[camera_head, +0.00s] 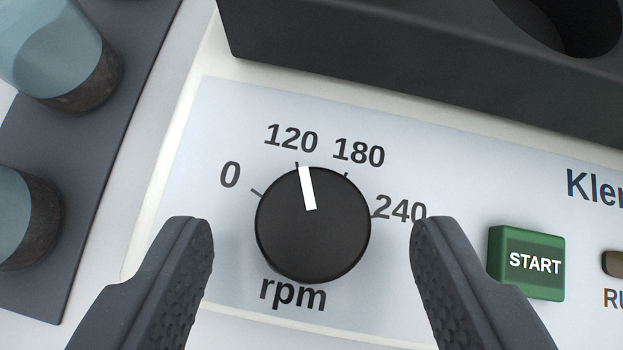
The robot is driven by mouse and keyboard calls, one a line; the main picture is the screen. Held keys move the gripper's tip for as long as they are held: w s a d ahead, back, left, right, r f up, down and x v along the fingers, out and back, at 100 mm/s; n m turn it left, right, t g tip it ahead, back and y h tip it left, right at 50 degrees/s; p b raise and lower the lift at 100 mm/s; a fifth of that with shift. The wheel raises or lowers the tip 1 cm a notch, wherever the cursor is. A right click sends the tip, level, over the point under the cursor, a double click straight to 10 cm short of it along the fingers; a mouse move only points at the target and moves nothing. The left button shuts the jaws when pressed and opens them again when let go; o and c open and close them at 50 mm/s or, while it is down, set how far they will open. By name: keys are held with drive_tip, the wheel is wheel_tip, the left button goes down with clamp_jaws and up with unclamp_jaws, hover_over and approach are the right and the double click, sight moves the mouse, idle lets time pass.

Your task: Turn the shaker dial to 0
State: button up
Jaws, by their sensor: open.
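The shaker dial (320,245) is a round black knob with a white pointer line (308,189). The pointer is at the 120 mark. Printed marks around it read 0 (230,174), 120, 180 and 240, with "rpm" below. My gripper (312,235) is open, with one dark ridged finger on each side of the dial in the picture. The fingers look apart from the dial, with a gap on both sides. How far they are above the panel I cannot tell.
A brown indicator (613,263) is at the right edge. A dark block (430,70) with a round opening lies above the panel. Glass pots (50,45) stand on a dark mat (125,130) at left.

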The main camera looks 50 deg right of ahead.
drive_tip(key=shift+w+d+f, duration=0.3)
drive_tip(key=shift+d+f, duration=0.05)
drive_tip(key=shift+f, duration=0.1)
